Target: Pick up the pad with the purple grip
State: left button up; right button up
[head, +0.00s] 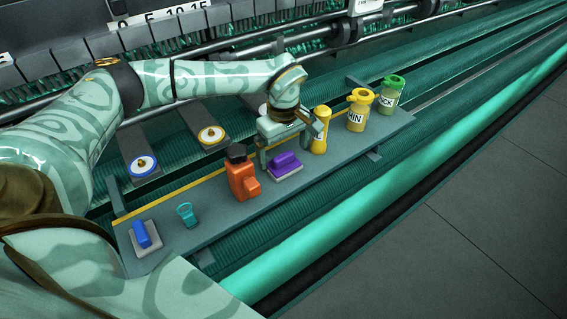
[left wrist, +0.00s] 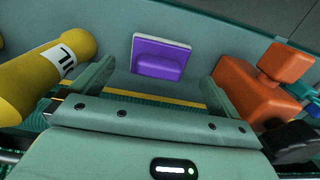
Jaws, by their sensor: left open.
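The pad with the purple grip (head: 285,165) lies on the grey shelf, a light flat base with a purple block on top. In the left wrist view the purple-grip pad (left wrist: 159,57) shows ahead, between the finger lines and beyond the fingertips. My left gripper (head: 292,140) is open and empty, above and behind the pad in the head view. It also shows in the left wrist view (left wrist: 157,88). A second pad with a blue grip (head: 143,235) lies at the shelf's near left end. My right gripper is not in view.
An orange bottle (head: 243,182) stands close left of the purple-grip pad, and a yellow container (head: 320,130) close right. Further right are a yellow jar (head: 358,110) and a green-lidded jar (head: 390,95). A small teal cup (head: 187,214) stands on the shelf (head: 215,225).

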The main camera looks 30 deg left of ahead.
aim_at(283, 155)
pick_arm(q)
notch_tip(283, 155, down, 4)
jog(key=shift+w+a, duration=0.1)
jog(key=shift+w, duration=0.05)
jog(key=c, duration=1)
jog(key=shift+r, duration=0.1)
jog(key=shift+c, duration=0.2)
notch_tip(283, 155, up, 10)
